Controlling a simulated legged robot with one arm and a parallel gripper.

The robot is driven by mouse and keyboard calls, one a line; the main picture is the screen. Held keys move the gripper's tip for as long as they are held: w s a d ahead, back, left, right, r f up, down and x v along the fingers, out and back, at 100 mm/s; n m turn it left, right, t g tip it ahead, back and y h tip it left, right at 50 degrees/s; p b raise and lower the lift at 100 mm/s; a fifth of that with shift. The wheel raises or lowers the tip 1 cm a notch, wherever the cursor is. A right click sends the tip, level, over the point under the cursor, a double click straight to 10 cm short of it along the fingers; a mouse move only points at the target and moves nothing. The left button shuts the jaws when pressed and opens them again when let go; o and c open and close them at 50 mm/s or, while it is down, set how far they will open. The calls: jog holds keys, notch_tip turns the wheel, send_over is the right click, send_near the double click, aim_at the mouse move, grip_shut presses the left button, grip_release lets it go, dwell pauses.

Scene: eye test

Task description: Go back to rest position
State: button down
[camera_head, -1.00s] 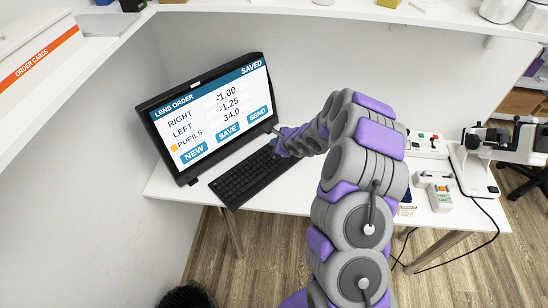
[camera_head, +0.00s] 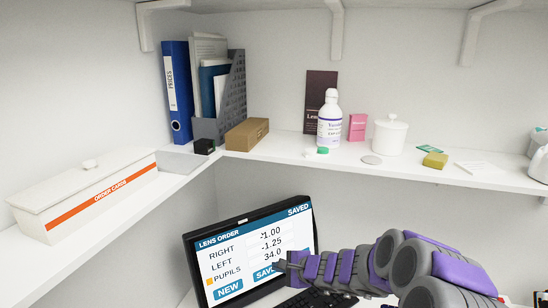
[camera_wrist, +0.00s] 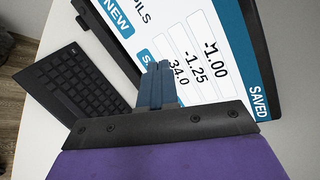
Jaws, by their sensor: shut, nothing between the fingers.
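My gripper (camera_head: 281,266) is at the end of my purple and grey arm, in front of the lower right part of the monitor (camera_head: 250,245). In the wrist view my gripper's blue-grey fingers (camera_wrist: 158,70) are together and empty. They overlap the picture of the screen; whether they touch it I cannot tell. The screen reads LENS ORDER, SAVED, right -1.00, left -1.25, pupils 34.0. My arm hides the SEND button and part of SAVE in the head view.
The black keyboard (camera_wrist: 80,85) lies on the white desk (camera_wrist: 40,115) by the monitor. Above is a corner shelf (camera_head: 470,181) with an order cards box (camera_head: 85,195), a blue binder (camera_head: 176,95), a white bottle (camera_head: 330,125) and a white jar (camera_head: 389,136). The wall rises behind.

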jog(key=s+a+r+n+g+y, duration=0.25)
jog(key=s+a+r+n, duration=0.45)
jog(key=s, duration=0.4)
jog(key=s+r+n+g+h, duration=0.2)
jog(key=s+n+g, duration=0.2)
jog(key=s, duration=0.8)
jog(key=s+d+f+n+g+h, duration=0.1)
jog(key=s+d+h, duration=0.3)
jog(key=s+d, duration=0.5)
jog(key=s+d+f+n+g+h, duration=0.1)
jog(key=s+d+h, duration=0.4)
jog(key=s+d, duration=0.5)
jog(key=s+n+g, duration=0.1)
jog(key=s, duration=0.4)
jog(key=shift+n, duration=0.4)
jog(key=shift+g, duration=0.25)
